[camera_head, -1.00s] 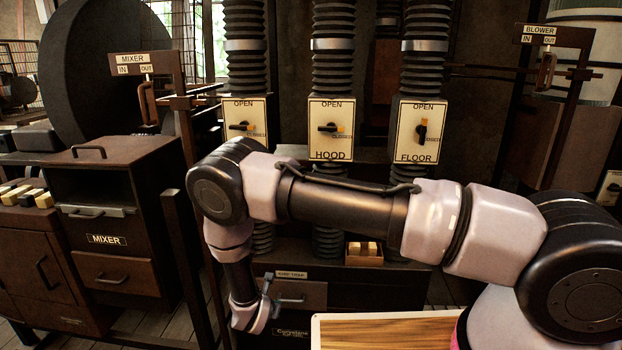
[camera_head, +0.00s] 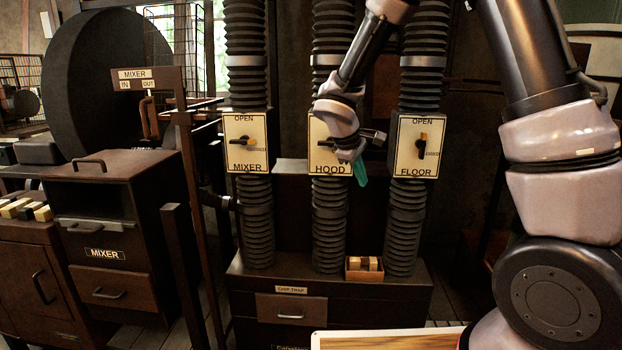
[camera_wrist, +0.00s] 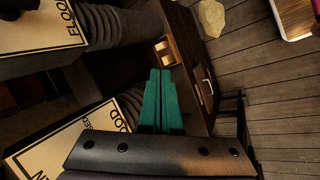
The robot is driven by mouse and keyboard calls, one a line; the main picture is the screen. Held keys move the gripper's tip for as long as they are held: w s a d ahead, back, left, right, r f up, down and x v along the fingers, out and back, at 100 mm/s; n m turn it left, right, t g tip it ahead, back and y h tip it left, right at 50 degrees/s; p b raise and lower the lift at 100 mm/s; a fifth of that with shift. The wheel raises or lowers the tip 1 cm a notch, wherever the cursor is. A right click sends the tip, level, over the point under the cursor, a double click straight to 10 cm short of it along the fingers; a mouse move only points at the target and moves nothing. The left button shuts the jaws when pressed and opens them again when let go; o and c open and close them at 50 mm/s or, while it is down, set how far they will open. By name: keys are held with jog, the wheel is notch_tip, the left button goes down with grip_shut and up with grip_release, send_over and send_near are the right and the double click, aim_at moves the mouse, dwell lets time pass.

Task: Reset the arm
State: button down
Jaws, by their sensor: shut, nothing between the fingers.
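My gripper (camera_head: 361,172) hangs in front of the lower right part of the HOOD plate (camera_head: 318,134), fingers pointing down. In the wrist view its two teal fingers (camera_wrist: 160,97) lie together with nothing between them. My wrist hides the HOOD lever and much of its plate. I cannot tell whether the gripper touches the plate. My arm rises at the right and passes out of the top of the head view.
The MIXER plate (camera_head: 246,142) is left of the gripper, the FLOOR plate (camera_head: 417,144) right. FLOOR's lever points up, MIXER's sideways. Below are the chip trap cabinet (camera_head: 390,315), a small box of blocks (camera_head: 364,275) and a white-rimmed table (camera_head: 318,340). A beige lump (camera_wrist: 212,17) lies on the floor.

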jog(key=s+d+r+m+y, duration=0.3)
jog(key=s+d+r+m, duration=0.6)
jog(key=s+r, duration=0.4)
jog(key=s+d+r+m+t+y, duration=0.2)
jog(key=s+r+m, duration=0.3)
jog(key=s, duration=0.5)
jog(key=shift+s+d+r+m+t+y, duration=0.15)
jog(key=shift+s+r+m+t+y, duration=0.3)
jog(key=shift+r, duration=0.45)
